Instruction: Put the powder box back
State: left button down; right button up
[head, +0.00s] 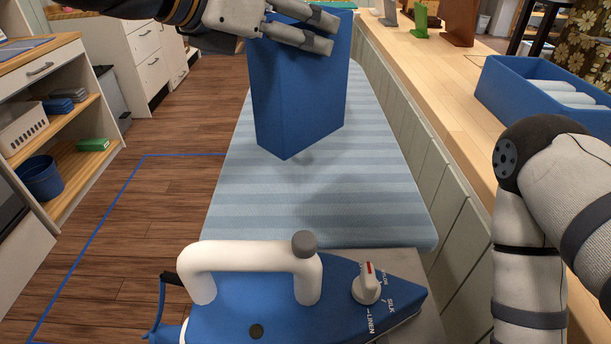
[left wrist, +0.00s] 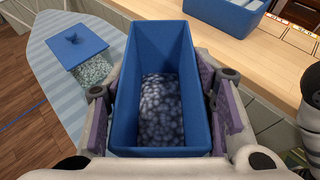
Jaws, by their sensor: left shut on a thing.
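The powder box is a tall blue box (head: 295,95), open at the top. My left gripper (head: 318,32) is shut on it, near its upper part, and holds it over the striped ironing board (head: 250,205). In the left wrist view the fingers lie on both sides of the box (left wrist: 160,42), and pale speckled powder (left wrist: 160,110) covers its bottom. The box looks slightly tilted and its lower edge seems clear of the board. My right arm stands at the right; its gripper is out of view.
A blue-and-white iron (head: 290,300) rests at the board's near end. A blue-lidded container (left wrist: 78,50) of pale grains stands on the board. The wooden counter (head: 445,70) at right holds a blue bin (head: 500,95) with white rolls. Shelves (head: 75,160) stand at left.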

aim_at(298, 105)
pick_arm(q)
notch_tip(298, 105, down, 6)
jog(key=shift+s+a+f+b, duration=0.1)
jog(key=shift+f+b, duration=0.05)
jog(key=shift+b, duration=0.85)
notch_tip(298, 105, down, 4)
jog(key=shift+r+b, duration=0.1)
jog(key=shift+b, duration=0.5)
jog(key=shift+r, duration=0.15)
pick_arm(e)
jog(key=shift+g, duration=0.9)
jog(key=s+f, duration=0.3)
jog(key=s, duration=0.1)
jog(key=shift+f, duration=0.4)
pick_arm(q)
jog(key=c, duration=0.7)
grip_release()
jog(key=shift+s+f, duration=0.1)
jog(key=shift+f, duration=0.1)
jog(key=shift+c, duration=0.2)
pick_arm(e)
jog(key=shift+s, duration=0.1)
